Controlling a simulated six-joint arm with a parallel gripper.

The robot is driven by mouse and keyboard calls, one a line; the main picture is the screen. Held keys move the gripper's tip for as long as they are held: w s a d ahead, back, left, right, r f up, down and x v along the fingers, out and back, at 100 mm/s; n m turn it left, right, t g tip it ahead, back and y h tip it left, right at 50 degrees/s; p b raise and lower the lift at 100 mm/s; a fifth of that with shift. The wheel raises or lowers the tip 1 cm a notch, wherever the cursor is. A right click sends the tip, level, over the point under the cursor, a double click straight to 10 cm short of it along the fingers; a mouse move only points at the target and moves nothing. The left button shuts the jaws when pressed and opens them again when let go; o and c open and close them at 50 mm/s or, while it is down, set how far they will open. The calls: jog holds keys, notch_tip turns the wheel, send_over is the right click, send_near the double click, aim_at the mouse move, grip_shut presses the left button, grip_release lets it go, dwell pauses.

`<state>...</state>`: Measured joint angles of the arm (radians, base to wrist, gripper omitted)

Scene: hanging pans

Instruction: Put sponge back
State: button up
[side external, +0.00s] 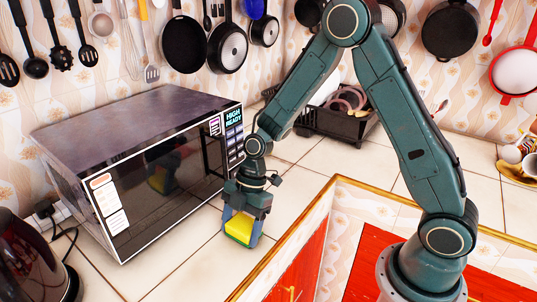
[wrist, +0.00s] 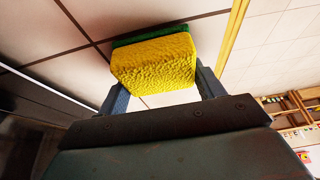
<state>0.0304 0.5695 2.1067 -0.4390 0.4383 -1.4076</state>
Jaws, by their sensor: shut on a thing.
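A yellow sponge with a green layer (side external: 239,230) is between the fingers of my gripper (side external: 241,226) in the side view, in front of the microwave's right end. In the wrist view the sponge (wrist: 155,64) shows its rough yellow face, with the green layer behind it. The two fingers of my gripper (wrist: 163,97) are on either side of it, shut on it. The sponge is low over the tiled counter (side external: 190,255); I cannot tell whether it touches the tiles.
A microwave (side external: 150,160) stands left of my gripper. A black dish rack (side external: 340,122) with dishes stands at the back. The counter's gold-trimmed edge (side external: 285,238) is to the right. Pans (side external: 183,44) and utensils hang on the wall. A dark kettle (side external: 30,255) is at front left.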

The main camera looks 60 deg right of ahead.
jog(key=shift+f, duration=0.15)
jog(key=o, duration=0.9)
jog(key=shift+o, duration=0.2)
jog(key=v, duration=1.2)
jog(key=shift+r, duration=0.25)
